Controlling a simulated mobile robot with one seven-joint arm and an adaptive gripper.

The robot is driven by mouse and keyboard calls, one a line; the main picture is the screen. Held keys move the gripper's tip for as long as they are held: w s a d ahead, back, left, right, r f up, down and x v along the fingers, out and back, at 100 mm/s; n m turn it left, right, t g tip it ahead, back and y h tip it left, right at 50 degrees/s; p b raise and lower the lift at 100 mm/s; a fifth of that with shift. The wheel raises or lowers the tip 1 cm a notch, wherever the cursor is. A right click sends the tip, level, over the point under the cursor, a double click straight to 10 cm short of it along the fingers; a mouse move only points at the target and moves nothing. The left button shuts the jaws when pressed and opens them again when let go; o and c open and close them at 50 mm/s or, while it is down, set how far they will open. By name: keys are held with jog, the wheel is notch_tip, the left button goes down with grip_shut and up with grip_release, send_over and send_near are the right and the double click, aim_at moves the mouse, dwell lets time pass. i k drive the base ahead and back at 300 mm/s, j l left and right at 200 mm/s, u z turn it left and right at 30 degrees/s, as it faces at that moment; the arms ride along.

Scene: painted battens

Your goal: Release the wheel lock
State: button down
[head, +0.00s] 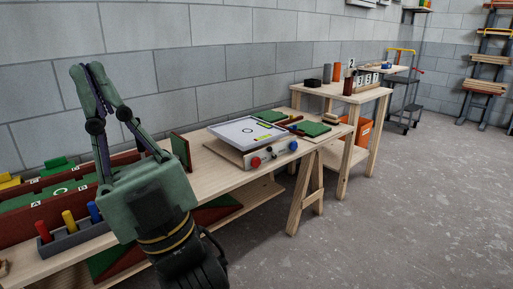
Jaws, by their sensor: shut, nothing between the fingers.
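My gripper (87,69) is raised at the left of the head view, fingers pointing up, shut and empty. It is in front of the workbench and apart from the things on it. No wheel lock can be made out. A small dark wheeled cart (404,122) stands far off at the back right, beyond the second table. Its wheels are low and too small to show any lock. A shallow white-topped box (247,132) on the bench has red and blue round knobs on its front; I cannot tell what they work.
The wooden workbench (226,180) runs along the block wall. A grey holder (72,241) with red, yellow and blue pegs is by my gripper. The second table (345,93) carries cylinders and number cards. An orange crate (363,130) sits beneath. The floor at right is clear.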

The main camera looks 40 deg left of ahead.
aim_at(268, 149)
jog(key=i+l+u, duration=0.3)
jog(key=i+u, duration=0.15)
jog(key=i+l+u, duration=0.4)
jog(key=i+l, duration=0.1)
jog(key=i, duration=0.1)
